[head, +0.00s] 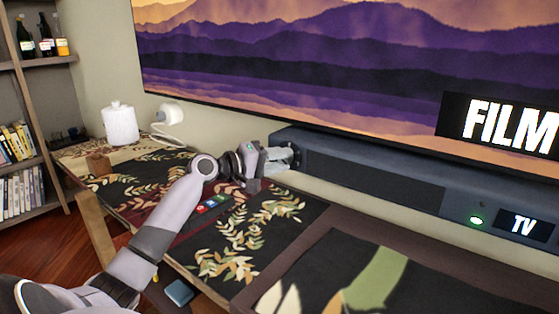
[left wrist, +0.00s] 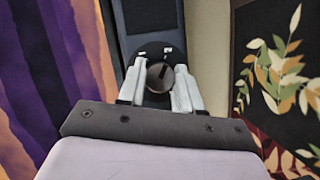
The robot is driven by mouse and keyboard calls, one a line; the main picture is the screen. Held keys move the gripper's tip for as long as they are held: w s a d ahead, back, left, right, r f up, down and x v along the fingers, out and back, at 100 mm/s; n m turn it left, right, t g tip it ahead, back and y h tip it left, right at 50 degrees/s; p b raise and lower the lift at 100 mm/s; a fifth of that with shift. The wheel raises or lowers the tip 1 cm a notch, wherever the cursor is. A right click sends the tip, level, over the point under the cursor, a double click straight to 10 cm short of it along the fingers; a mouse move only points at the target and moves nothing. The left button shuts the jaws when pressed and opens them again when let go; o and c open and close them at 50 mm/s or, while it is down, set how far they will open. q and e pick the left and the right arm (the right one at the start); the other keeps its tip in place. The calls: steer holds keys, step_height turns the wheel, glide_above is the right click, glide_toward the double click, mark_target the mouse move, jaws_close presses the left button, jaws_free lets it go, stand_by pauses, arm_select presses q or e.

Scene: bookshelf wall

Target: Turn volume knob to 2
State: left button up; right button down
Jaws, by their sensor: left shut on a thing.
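The volume knob (left wrist: 159,78) is a round grey knob on a dark round dial plate at the end of the soundbar (left wrist: 150,18). A dark pointer line shows on it, and small white marks, too small to read surely, sit beyond it. My left gripper (left wrist: 161,68) has its fingers on both sides of the knob and is shut on it. In the head view my left gripper (head: 288,158) is at the left end of the long dark soundbar (head: 370,181), and it hides the knob there. My right gripper is not in view.
A large TV screen (head: 300,60) hangs above the soundbar. Below is a cabinet top with leaf-patterned dark cloths (head: 290,215). A remote with coloured buttons (head: 212,204) lies under my left arm. A white jar (head: 119,122) stands at the far left, near a bookshelf (head: 28,150).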

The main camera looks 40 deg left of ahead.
arm_select(q)
steer(key=o, duration=1)
steer(key=shift+o, duration=0.2)
steer(key=shift+s, duration=0.1)
steer(key=f+v, duration=0.1)
steer(key=v, duration=0.6)
steer(key=shift+r, duration=0.45)
steer(key=shift+r+p, duration=0.1)
steer(key=shift+p, duration=0.2)
